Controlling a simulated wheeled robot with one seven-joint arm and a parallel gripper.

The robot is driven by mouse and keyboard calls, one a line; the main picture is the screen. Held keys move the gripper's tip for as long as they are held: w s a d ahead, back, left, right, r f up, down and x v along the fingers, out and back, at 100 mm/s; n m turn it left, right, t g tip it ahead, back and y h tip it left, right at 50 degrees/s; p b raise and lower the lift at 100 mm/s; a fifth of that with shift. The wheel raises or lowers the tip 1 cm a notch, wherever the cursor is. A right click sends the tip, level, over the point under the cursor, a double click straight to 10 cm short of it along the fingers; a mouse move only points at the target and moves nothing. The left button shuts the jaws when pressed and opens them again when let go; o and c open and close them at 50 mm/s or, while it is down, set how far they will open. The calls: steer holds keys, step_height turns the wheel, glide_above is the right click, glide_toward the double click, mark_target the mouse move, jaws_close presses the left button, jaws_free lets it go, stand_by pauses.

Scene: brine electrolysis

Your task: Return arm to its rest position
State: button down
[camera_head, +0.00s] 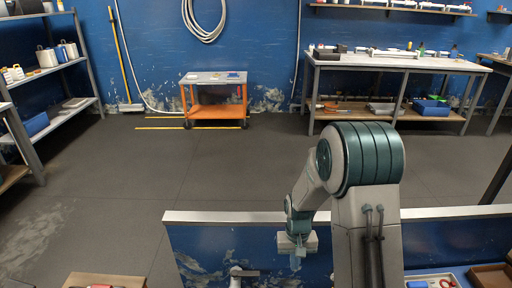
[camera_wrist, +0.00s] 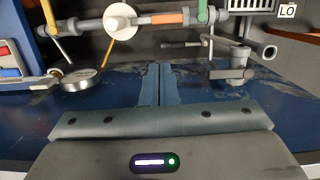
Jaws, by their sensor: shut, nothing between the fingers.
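My gripper (camera_head: 299,259) hangs at the end of my folded arm in the head view, pointing down just past the pale ledge, close to a blue, paint-worn surface. In the wrist view my gripper's two fingers (camera_wrist: 159,85) lie side by side with no room between them. They are shut and empty, pointing out over a worn blue surface (camera_wrist: 245,105). No object touches the fingers.
The wrist view shows a pipe assembly with a white round disc (camera_wrist: 120,22), a round metal dish (camera_wrist: 81,80) and a grey valve (camera_wrist: 232,72). An orange cart (camera_head: 216,112), shelves (camera_head: 50,70) and a workbench (camera_head: 400,62) stand far back. The floor between is clear.

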steer(key=s+d+r+t+p, duration=0.1)
steer(key=s+r+p, duration=0.4)
steer(key=r, duration=0.8)
steer(key=s+d+r+t+p, duration=0.1)
steer(key=s+r+p, duration=0.4)
steer(key=r, duration=0.8)
steer(key=s+d+r+t+p, duration=0.1)
steer(key=s+r+p, duration=0.5)
steer(key=r, duration=0.8)
steer(key=shift+s+t, duration=0.7)
steer(key=shift+s, duration=0.15)
